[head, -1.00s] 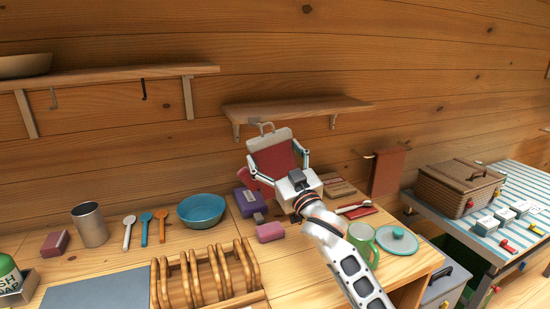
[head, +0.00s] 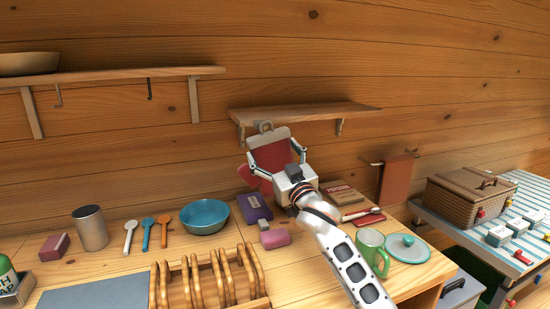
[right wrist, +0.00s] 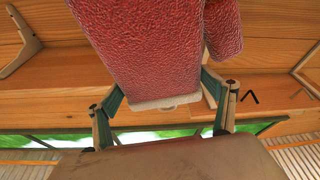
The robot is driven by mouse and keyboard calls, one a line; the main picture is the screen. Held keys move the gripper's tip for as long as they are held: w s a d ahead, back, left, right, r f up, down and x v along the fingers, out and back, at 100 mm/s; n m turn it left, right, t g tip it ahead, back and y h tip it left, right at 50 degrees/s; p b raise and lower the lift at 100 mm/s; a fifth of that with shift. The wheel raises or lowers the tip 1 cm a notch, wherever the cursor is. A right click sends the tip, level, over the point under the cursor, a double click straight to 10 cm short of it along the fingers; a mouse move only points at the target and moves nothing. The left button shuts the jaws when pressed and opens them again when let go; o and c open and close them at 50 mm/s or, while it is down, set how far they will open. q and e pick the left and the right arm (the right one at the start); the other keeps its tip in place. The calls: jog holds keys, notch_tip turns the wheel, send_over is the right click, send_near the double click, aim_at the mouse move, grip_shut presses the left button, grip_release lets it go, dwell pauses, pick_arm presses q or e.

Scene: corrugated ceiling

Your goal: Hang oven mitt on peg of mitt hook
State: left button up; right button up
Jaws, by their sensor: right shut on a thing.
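A red oven mitt (head: 272,156) with a pale cuff and a small hanging loop (head: 264,126) at its top is held in my right gripper (head: 276,152). It is upright in the head view, with its thumb to the left, in front of the wall and just below the small shelf. In the right wrist view the mitt (right wrist: 160,50) fills the upper middle, between the two fingers. Thin hooks, one grey (head: 58,96) and one black (head: 150,89), hang under the left shelf. I cannot tell which is the mitt hook. My left gripper is out of view.
The small wall shelf (head: 340,112) has brackets close to the mitt. Below stand a blue bowl (head: 204,215), a purple box (head: 255,207), a pink block (head: 275,239) and a green mug (head: 372,248). A brown cloth (head: 397,178) hangs on a rail at right.

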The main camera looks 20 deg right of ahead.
jog(key=shift+w+f+b, duration=0.15)
jog(key=shift+w+b, duration=0.5)
jog(key=shift+w, duration=0.3)
jog(key=shift+w+f, duration=0.3)
jog(key=shift+w, duration=0.3)
jog(key=shift+f, duration=0.1)
jog(key=o, duration=1.2)
jog(key=shift+c, duration=0.2)
jog(key=shift+s+f, duration=0.1)
